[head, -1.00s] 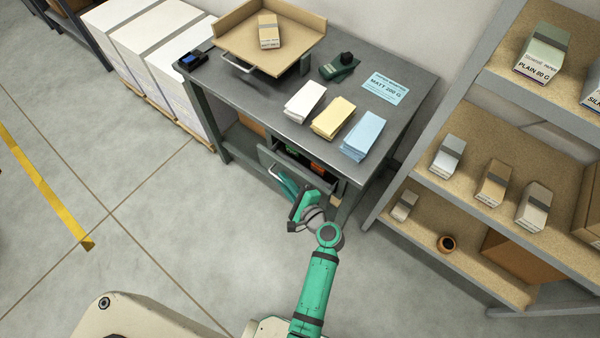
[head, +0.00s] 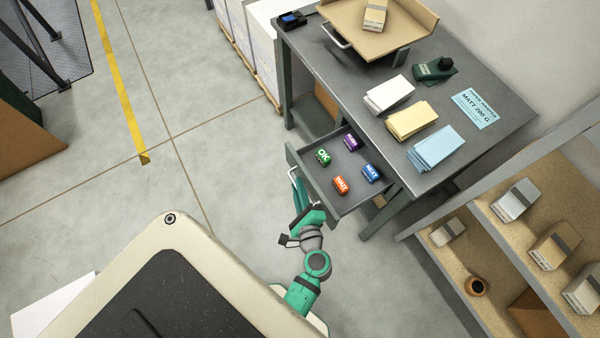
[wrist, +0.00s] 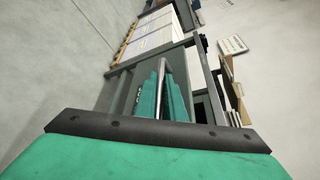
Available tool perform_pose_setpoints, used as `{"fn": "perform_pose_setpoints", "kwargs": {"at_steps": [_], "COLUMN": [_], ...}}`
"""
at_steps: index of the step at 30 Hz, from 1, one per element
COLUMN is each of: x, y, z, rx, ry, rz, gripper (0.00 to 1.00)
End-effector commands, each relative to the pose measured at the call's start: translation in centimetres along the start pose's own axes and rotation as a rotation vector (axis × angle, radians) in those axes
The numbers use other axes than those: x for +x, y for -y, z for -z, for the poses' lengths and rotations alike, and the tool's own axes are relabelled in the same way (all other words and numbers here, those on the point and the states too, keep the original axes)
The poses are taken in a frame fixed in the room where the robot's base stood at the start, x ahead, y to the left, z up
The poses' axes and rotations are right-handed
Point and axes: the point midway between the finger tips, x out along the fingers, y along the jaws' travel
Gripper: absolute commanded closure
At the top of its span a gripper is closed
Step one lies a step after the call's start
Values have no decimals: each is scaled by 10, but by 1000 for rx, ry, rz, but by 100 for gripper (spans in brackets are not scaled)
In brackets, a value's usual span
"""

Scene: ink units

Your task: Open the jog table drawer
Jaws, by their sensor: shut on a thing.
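The grey jog table (head: 495,150) stands right of centre in the head view. Its drawer (head: 348,200) is pulled well out under the tabletop. Inside lie a green OK block (head: 323,156), a purple block (head: 351,142), a blue NEXT block (head: 371,173) and an orange WAIT block (head: 341,185). My gripper (head: 296,178) is at the drawer front, shut on the drawer handle (head: 293,174). In the wrist view the green fingers (wrist: 165,98) stand on both sides of the pale handle bar. The grip itself is partly hidden by the fingers.
On the tabletop are white (head: 389,95), yellow (head: 411,120) and blue (head: 436,148) paper stacks, a green-black tool (head: 434,69) and a tilted wooden tray (head: 375,42). A shelf unit (head: 500,238) stands at the right. The floor left of the drawer is clear.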

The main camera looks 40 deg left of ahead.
Motion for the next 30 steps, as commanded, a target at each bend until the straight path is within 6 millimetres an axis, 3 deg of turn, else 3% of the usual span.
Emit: {"fn": "perform_pose_setpoints", "kwargs": {"at_steps": [8, 9, 10, 20, 25, 30], "x": [-1, -1, -1, -2, -20, -52], "y": [1, 1, 1, 0, 0, -1], "z": [2, 2, 2, 1, 1, 1], "rx": [0, 0, 0, 1, 3, 2], "ry": [-4, -4, -4, -3, -4, -4], "rz": [2, 2, 2, 1, 1, 0], "gripper": [100, 86, 83, 83, 83, 83]}}
